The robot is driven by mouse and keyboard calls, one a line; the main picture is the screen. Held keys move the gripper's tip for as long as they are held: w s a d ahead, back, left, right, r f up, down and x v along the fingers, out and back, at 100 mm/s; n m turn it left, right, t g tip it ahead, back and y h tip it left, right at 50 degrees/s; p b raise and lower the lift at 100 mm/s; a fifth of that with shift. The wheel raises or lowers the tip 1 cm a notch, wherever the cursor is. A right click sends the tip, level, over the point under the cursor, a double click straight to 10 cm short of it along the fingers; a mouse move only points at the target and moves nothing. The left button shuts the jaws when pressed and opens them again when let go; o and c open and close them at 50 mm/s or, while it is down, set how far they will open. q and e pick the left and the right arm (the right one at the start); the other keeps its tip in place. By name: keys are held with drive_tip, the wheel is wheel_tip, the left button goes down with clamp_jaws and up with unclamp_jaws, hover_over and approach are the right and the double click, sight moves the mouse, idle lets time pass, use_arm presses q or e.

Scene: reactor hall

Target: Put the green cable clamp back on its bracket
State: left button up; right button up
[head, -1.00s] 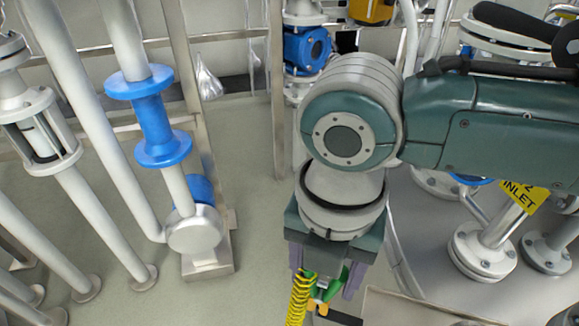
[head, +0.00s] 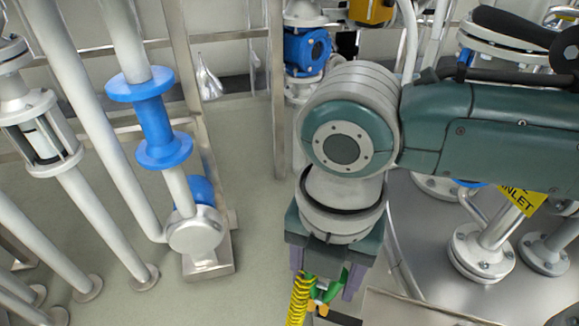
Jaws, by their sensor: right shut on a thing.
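My right gripper (head: 326,288) hangs at the lower middle of the head view, below its grey wrist, with its fingers pointing down. It is shut on the green cable clamp (head: 331,290), a small green piece with orange-yellow parts at its lower end. A coiled yellow cable (head: 299,300) runs down just left of the clamp; I cannot tell whether it is joined to it. My arm and the frame's lower edge hide what lies beneath the gripper. I cannot make out the bracket. My left gripper is not in view.
Grey pipes with a blue fitting (head: 155,120) stand at the left. Flanged pipes (head: 482,250) and a yellow INLET tag (head: 522,199) are at the right. A metal panel edge (head: 400,308) lies right of the gripper. Open floor (head: 250,220) lies left of it.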

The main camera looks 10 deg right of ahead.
drive_tip(key=shift+p, duration=0.3)
idle(0.5)
drive_tip(key=shift+f+b, duration=0.4)
drive_tip(key=shift+f, duration=0.15)
idle(0.4)
drive_tip(key=o, duration=1.1)
drive_tip(key=shift+c, duration=0.2)
wheel_tip(320, 180, up, 9)
drive_tip(key=p, duration=0.5)
drive_tip(key=shift+r, duration=0.5)
